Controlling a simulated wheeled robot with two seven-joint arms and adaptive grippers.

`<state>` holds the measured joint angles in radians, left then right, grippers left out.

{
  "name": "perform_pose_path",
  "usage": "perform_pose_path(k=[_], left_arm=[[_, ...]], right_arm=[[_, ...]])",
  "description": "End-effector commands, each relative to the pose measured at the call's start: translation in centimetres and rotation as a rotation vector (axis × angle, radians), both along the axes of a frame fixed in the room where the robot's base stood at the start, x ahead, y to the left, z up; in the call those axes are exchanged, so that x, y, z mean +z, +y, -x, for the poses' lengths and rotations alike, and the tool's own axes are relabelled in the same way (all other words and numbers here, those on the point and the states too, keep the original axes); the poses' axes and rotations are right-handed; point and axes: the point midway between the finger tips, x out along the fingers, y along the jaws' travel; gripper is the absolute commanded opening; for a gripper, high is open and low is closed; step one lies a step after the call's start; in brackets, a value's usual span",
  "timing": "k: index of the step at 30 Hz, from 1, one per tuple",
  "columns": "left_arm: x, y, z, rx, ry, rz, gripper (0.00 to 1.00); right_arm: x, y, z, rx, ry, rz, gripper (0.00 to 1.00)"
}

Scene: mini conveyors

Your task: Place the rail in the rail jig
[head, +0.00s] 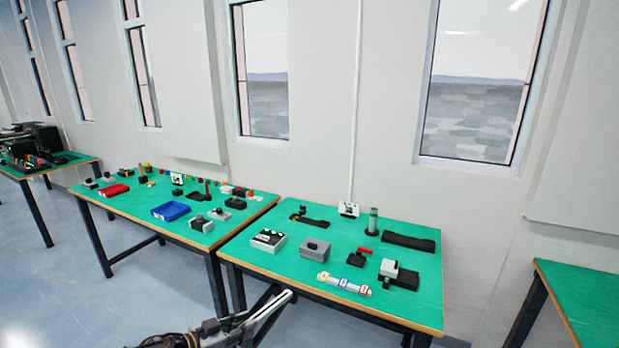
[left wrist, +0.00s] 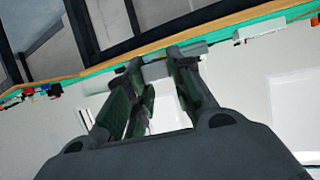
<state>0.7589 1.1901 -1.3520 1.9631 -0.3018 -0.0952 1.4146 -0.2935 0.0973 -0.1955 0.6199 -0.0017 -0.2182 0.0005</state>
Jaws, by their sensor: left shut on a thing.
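My left gripper (head: 252,320) comes in low at the bottom centre of the head view, in front of the right-hand green table. It is shut on a pale grey bar, apparently the rail (head: 280,302), whose end points up and right toward the table's front edge. The rail jig cannot be told for sure among the small fixtures; a grey block (head: 314,249) and a black strip (head: 408,242) lie on that table. My right gripper is not in view.
A second green table (head: 140,207) stands left, holding a blue tray (head: 171,212).

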Motion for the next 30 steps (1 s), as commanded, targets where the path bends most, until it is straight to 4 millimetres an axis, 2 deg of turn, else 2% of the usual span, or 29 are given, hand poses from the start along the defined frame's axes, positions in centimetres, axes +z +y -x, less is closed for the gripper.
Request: perform_pose_path(k=[30], left_arm=[[-2.2,2.3,0.8,0.155,0.003,0.001,0.00]], right_arm=[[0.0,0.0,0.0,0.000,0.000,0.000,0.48]])
